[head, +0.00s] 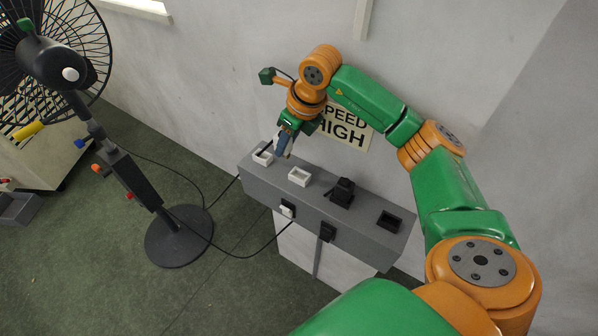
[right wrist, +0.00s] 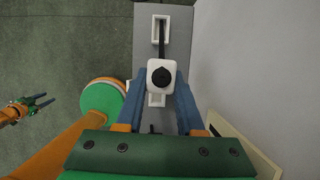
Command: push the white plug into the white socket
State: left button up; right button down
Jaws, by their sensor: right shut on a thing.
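My right gripper (head: 285,143) points down over the left end of a grey socket box. In the right wrist view its blue fingers (right wrist: 160,100) are shut on a white plug (right wrist: 161,73) with a black centre, from which a black cable runs. The plug is hard to make out in the head view. Two white sockets lie on the box top: one at the left end (head: 263,158) and one beside it (head: 300,177). In the wrist view one socket (right wrist: 160,22) shows beyond the plug; another (right wrist: 157,100) is partly hidden behind it. My left gripper (right wrist: 38,102) appears open, far off.
The grey box (head: 330,212) also holds a black plug (head: 341,191) and a black socket (head: 389,221) to the right. White (head: 287,209) and black (head: 327,231) fittings sit on its front. A fan (head: 125,170) stands left, cables trailing. The wall is close behind.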

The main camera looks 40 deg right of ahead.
jog(key=s, duration=0.1)
jog(key=s+d+b, duration=0.1)
jog(key=s, duration=0.1)
jog(key=shift+s+d+f, duration=0.2)
jog(key=shift+s+d, duration=0.15)
jog(key=shift+s, duration=0.05)
jog(key=shift+s+f+b, duration=0.3)
jog(key=shift+f+b, duration=0.65)
jog(key=shift+b, duration=0.2)
jog(key=shift+w+f, duration=0.1)
jog(key=shift+f, duration=0.2)
jog(key=shift+w, duration=0.1)
jog(key=shift+f+b, duration=0.85)
jog(key=shift+f+b, duration=0.4)
